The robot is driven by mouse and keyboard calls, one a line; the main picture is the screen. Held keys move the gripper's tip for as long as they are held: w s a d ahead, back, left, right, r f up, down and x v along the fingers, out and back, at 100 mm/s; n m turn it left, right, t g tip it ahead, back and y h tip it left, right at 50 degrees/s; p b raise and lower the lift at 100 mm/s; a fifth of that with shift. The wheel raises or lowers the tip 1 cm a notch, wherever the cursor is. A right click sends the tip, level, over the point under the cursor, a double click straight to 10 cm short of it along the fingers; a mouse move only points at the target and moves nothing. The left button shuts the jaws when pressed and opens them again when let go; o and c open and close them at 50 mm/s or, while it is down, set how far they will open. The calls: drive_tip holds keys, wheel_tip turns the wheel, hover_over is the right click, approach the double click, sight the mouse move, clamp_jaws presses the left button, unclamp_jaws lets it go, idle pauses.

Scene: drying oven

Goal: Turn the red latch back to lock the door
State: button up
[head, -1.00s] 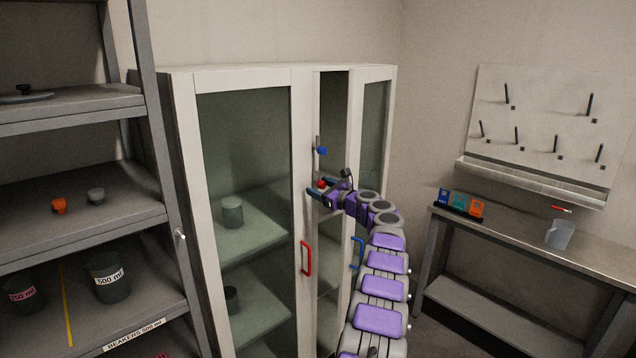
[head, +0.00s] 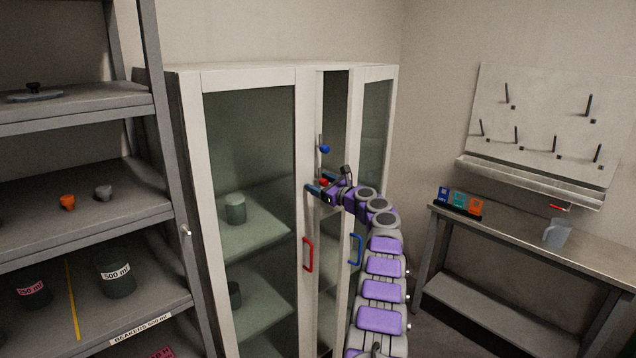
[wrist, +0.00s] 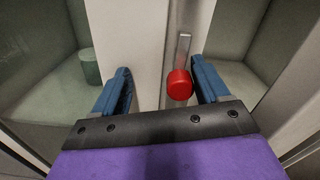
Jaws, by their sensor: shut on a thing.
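The red latch (wrist: 179,85) has a round red knob at the lower end of a grey metal bar on the white cabinet frame. In the wrist view the bar points up from the knob. In the head view the knob (head: 324,182) is small and partly hidden by my gripper (head: 320,189). My gripper's blue fingers (wrist: 162,87) stand on either side of the knob, which is closer to the right finger. The glass cabinet door (head: 250,150) with a red handle (head: 308,254) is on the left.
A blue-knobbed latch (head: 324,149) sits just above my gripper, and a blue handle (head: 355,249) is to the right. A beaker (head: 235,208) stands inside the cabinet. A grey shelf rack (head: 165,150) is close on the left. A bench (head: 520,240) stands at the right.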

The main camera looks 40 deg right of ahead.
drive_tip(key=o, duration=0.4)
drive_tip(key=shift+s+d+r+h, duration=0.3)
drive_tip(key=shift+s+d+r, duration=0.1)
drive_tip(key=shift+d+r, duration=0.35)
drive_tip(key=shift+c, duration=0.6)
drive_tip(key=shift+s+d+f, duration=0.1)
drive_tip(key=shift+d+f, duration=0.05)
drive_tip(key=shift+f, duration=0.4)
drive_tip(key=shift+c, duration=0.4)
drive_tip(key=shift+s+d+f, duration=0.3)
drive_tip(key=shift+f, duration=0.25)
drive_tip(key=shift+s+f, duration=0.1)
drive_tip(key=shift+s, duration=0.1)
drive_tip(key=b, duration=0.3)
approach(326, 184)
drive_tip(key=shift+d+f, duration=0.7)
drive_tip(key=shift+d, duration=0.35)
drive_tip(key=s+p, duration=0.1)
drive_tip(key=s, duration=0.8)
drive_tip(key=shift+d+r, duration=0.15)
drive_tip(key=shift+r, duration=0.15)
